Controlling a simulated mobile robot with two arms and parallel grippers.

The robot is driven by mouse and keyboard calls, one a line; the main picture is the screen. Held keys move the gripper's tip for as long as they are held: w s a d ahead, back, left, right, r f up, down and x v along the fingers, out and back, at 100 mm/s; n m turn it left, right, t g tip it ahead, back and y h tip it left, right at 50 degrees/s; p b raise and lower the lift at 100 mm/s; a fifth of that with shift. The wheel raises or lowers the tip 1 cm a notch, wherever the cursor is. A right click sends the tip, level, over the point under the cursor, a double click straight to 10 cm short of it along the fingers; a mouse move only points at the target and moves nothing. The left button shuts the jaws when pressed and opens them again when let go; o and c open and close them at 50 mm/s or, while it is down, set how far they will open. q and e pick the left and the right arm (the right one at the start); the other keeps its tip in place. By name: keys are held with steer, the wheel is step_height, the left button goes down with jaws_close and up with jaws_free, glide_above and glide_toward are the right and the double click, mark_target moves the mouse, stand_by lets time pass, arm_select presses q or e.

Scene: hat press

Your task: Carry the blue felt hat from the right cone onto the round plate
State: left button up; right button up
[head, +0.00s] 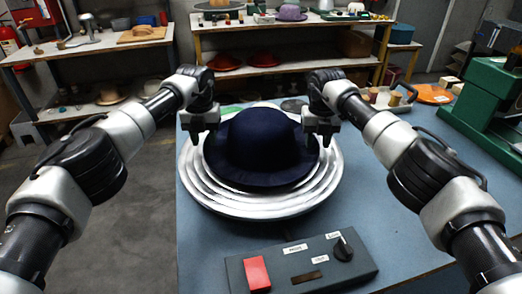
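The dark blue felt hat (262,143) is upright over the middle of the round plate (240,204), a wide silver plate with stepped rings. Its brim lies within the plate's outline; I cannot tell whether it rests on it or hangs just above. My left gripper (197,136) points down at the hat's left brim edge. My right gripper (320,139) points down at the right brim edge. The fingertips are small and dark against the brim, so I cannot tell whether either grips it. I can make out no cone; the hat and arms hide part of the table behind.
The plate is on a blue table (390,235). A control box (300,268) with a red button and black knob lies in front. A green machine (487,105) stands at the right. An orange disc (432,94) and small wooden pieces lie at the back right.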

steer(key=shift+r, duration=0.1)
arm_select(q)
step_height(320, 180, up, 11)
arm_select(e)
step_height(320, 180, up, 12)
stand_by(0.5)
arm_select(q)
steer(key=shift+r, duration=0.1)
